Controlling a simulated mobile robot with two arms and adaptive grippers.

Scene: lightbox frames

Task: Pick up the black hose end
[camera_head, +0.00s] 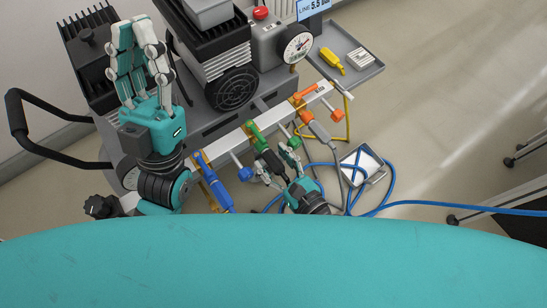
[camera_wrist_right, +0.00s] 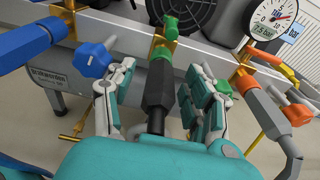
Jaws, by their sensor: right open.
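Contact is not visible.
A blue hose end (camera_head: 215,190) with a blue knob is left of the black one, a grey hose (camera_head: 319,131) with orange fittings right. A pressure gauge (camera_head: 298,45) and tool tray (camera_head: 346,57) are behind. Blue hose (camera_head: 392,181) loops by a small tray on the floor.

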